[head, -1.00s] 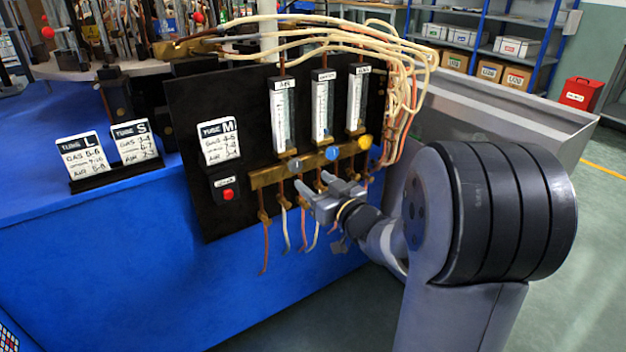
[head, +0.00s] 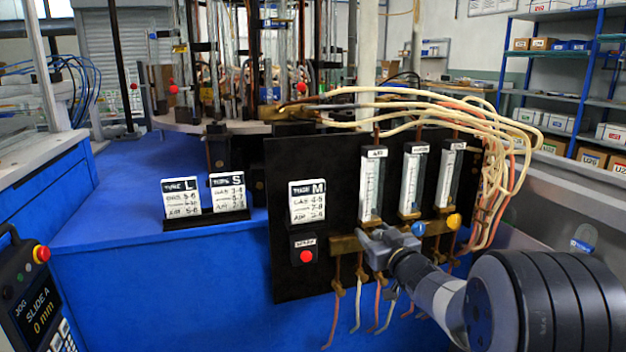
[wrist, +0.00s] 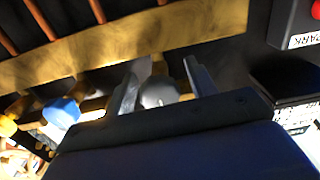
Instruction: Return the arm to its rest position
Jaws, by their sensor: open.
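My gripper (head: 383,238) is at the front of the black flowmeter panel (head: 325,150), by the left end of the brass manifold (head: 345,243). In the wrist view, the two fingers of my gripper (wrist: 164,72) are apart, with a grey knob (wrist: 157,93) between them. Whether either finger touches the knob cannot be told. The head view does not show this knob clearly behind my gripper. A blue knob (head: 418,229) and a yellow knob (head: 454,221) are to the right; the blue knob also shows in the wrist view (wrist: 61,111).
Hoses (head: 430,105) loop over the panel's top and down its right side. Thin tubes (head: 357,305) hang below the manifold. A red button (head: 306,256) and tube cards (head: 184,197) are to the left. A pendant (head: 35,290) is at the lower left.

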